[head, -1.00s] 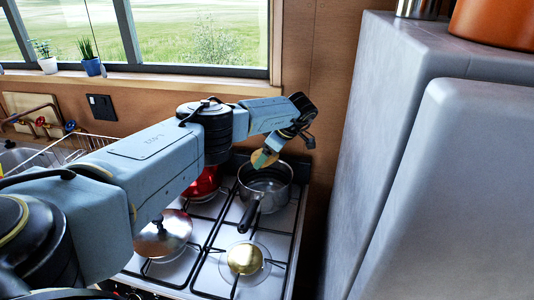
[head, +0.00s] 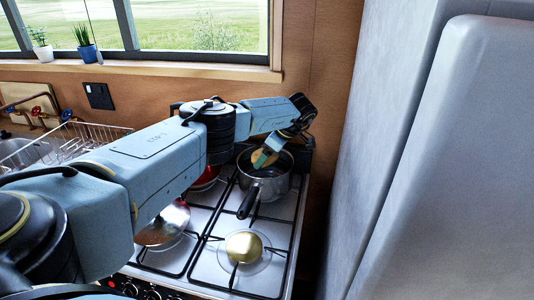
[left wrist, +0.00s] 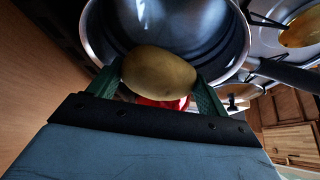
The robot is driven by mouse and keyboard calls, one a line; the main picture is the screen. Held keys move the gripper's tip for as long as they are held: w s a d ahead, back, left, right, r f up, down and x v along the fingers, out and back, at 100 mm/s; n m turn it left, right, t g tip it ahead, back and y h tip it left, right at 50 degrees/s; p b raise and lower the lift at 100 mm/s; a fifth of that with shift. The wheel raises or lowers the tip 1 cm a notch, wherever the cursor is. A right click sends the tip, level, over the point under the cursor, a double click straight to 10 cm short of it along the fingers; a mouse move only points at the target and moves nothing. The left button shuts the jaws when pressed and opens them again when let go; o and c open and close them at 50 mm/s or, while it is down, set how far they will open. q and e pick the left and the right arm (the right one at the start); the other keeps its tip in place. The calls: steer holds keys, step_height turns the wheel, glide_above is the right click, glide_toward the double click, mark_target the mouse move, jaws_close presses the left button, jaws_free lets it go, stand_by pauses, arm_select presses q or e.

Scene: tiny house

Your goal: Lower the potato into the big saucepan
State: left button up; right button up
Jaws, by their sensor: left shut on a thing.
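The potato (left wrist: 158,70) is yellow-brown and is held between the two green fingers of my left gripper (left wrist: 160,82). In the head view my left gripper (head: 264,160) and the potato are over the mouth of the big saucepan (head: 267,188). The saucepan is steel with a black handle and stands on the back right of the stove. In the left wrist view the saucepan's shiny inside (left wrist: 190,25) lies right beyond the potato. I cannot tell whether the potato touches the saucepan. My right gripper is not in view.
The white stove (head: 205,262) has black grates. A brass burner cap (head: 243,247) is at the front right. A lidded pan (head: 163,225) and a red pot (head: 206,177) stand on the left side. A tall grey fridge-like cabinet (head: 440,170) stands at the right.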

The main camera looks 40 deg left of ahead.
arm_select(q)
steer(key=shift+f+b, duration=1.1)
steer(key=shift+f, duration=0.4)
steer(key=shift+f+b, duration=2.15)
steer(key=shift+f, duration=0.35)
stand_by(0.5)
steer(key=o, duration=1.1)
steer(key=shift+c, duration=0.2)
steer(key=p+v, duration=0.1)
steer(key=v, duration=1.2)
steer(key=shift+r, duration=0.25)
